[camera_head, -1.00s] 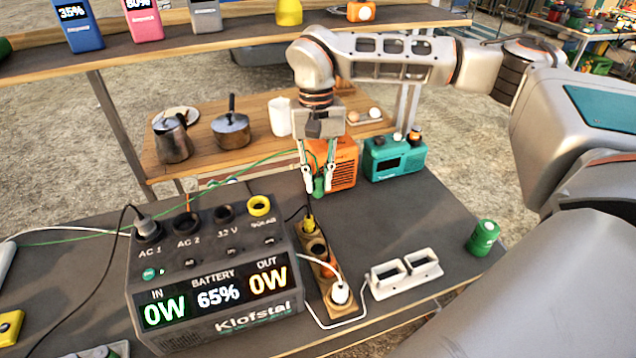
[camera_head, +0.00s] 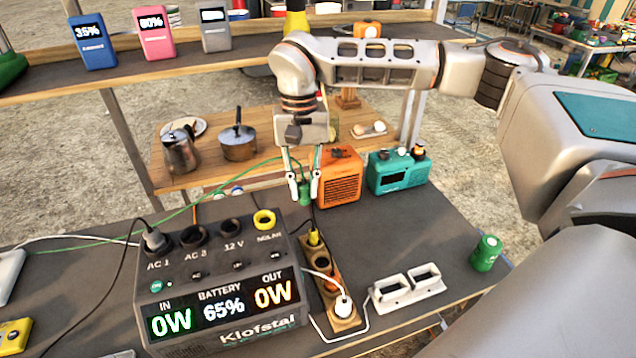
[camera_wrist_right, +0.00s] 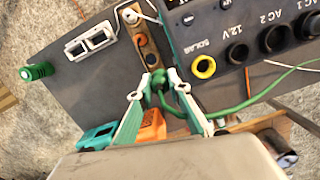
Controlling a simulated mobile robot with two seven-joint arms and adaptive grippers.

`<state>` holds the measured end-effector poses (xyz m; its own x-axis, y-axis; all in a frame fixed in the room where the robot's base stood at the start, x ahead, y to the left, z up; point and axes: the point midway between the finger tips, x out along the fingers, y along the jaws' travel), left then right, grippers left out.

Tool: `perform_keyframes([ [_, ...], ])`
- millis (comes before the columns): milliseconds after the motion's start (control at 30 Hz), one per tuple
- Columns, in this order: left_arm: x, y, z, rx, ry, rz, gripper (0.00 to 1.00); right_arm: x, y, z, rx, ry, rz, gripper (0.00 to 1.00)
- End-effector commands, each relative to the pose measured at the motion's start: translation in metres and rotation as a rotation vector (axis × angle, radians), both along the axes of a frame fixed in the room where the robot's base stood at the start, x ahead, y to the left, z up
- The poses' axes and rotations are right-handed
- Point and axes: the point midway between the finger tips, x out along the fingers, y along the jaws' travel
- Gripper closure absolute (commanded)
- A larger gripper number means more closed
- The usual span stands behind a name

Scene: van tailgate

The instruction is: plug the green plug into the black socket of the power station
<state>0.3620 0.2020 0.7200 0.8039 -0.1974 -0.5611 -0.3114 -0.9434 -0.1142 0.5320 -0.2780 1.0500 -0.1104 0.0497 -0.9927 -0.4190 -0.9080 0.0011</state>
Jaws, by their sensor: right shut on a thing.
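My right gripper (camera_head: 304,197) is shut on the green plug (camera_head: 305,187), holding it in the air behind and to the right of the power station (camera_head: 225,283). In the right wrist view the plug (camera_wrist_right: 158,83) sits between the fingertips, and its green cable (camera_wrist_right: 245,103) runs off to the right. My left gripper is out of view.
A wooden power strip (camera_head: 330,287) with yellow and white plugs stands right of the station. An orange radio (camera_head: 340,182) and a teal radio (camera_head: 398,174) stand behind. A white double holder (camera_head: 406,288) and green can (camera_head: 487,253) stand right. A shelf (camera_head: 230,60) crosses the back.

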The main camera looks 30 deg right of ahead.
Motion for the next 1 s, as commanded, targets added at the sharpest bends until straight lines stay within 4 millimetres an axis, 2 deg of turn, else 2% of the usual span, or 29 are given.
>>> perform_keyframes([
  [1000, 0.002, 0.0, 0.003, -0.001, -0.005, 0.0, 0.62, 0.055, 0.118, 0.0, 0.001, -0.001, 0.001, 1.0],
])
